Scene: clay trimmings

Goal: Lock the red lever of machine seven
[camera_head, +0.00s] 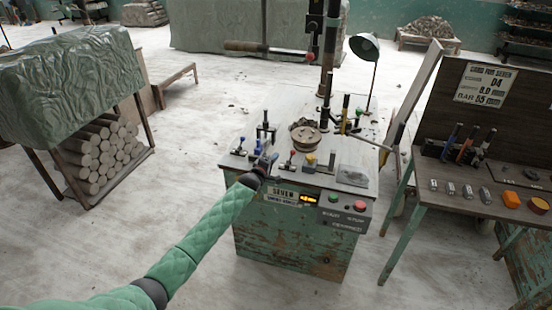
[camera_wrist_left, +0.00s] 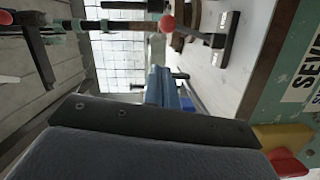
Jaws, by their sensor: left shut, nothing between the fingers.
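Machine seven (camera_head: 300,200) is a worn green bench with a "SEVEN" label on its front, which also shows in the left wrist view (camera_wrist_left: 300,85). A small lever with a red knob (camera_head: 293,154) stands near its front edge. In the left wrist view a red ball knob (camera_wrist_left: 168,23) sits on a thin rod beyond and to one side of my fingers. My left gripper (camera_head: 271,160) is shut and empty, just left of the red lever and apart from it. My right gripper is not in view.
Blue-knobbed levers (camera_head: 241,142) stand left of my gripper, and a yellow piece (camera_head: 310,158) stands right of the red lever. A round clay-coloured piece (camera_head: 305,137) lies behind. A control box (camera_head: 343,212) has green and red buttons. A tool table (camera_head: 470,200) stands right.

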